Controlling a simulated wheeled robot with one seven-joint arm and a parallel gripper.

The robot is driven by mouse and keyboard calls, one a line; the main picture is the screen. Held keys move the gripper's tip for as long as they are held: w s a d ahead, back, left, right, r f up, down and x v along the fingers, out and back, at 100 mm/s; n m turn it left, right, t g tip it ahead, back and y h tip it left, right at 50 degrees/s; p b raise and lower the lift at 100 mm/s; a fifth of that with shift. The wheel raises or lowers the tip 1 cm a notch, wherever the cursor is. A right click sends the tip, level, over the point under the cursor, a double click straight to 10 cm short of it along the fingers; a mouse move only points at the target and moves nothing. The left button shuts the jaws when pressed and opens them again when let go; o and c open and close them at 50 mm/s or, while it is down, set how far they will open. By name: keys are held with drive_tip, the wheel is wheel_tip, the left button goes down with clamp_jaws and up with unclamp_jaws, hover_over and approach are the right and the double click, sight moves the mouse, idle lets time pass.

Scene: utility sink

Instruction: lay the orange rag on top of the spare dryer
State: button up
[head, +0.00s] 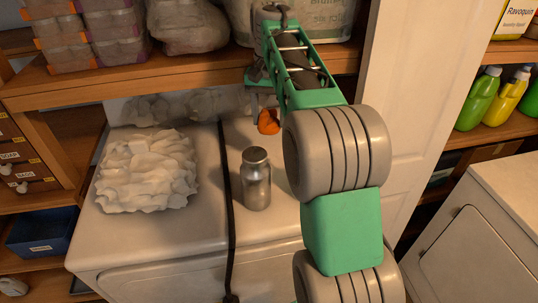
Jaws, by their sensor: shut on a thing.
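The orange rag (268,121) is a small bunched piece hanging at the end of my gripper (262,101), which is shut on it. My arm hides part of the grip. The rag shows above the back part of a white appliance top (200,238), behind a grey metal bottle (256,180); I cannot tell its height over that surface. This white appliance with a front door looks like a dryer. Another white appliance (470,245) stands at the lower right. I cannot tell which one is the spare dryer.
A crumpled white cloth pile (148,170) covers the left of the top. A black cord (229,205) runs front to back across it. A wooden shelf (190,75) with packages overhangs the back. A white door panel (408,90) stands to the right. Bare top lies around the bottle.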

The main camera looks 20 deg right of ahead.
wheel_tip(320, 180, down, 15)
drive_tip(key=shift+r+p, duration=0.2)
drive_tip(key=shift+p, duration=0.1)
drive_tip(key=o, duration=1.3)
drive_tip(key=shift+r, duration=0.1)
wheel_tip(320, 180, up, 12)
drive_tip(key=shift+r+b, duration=0.1)
drive_tip(key=shift+b, duration=0.35)
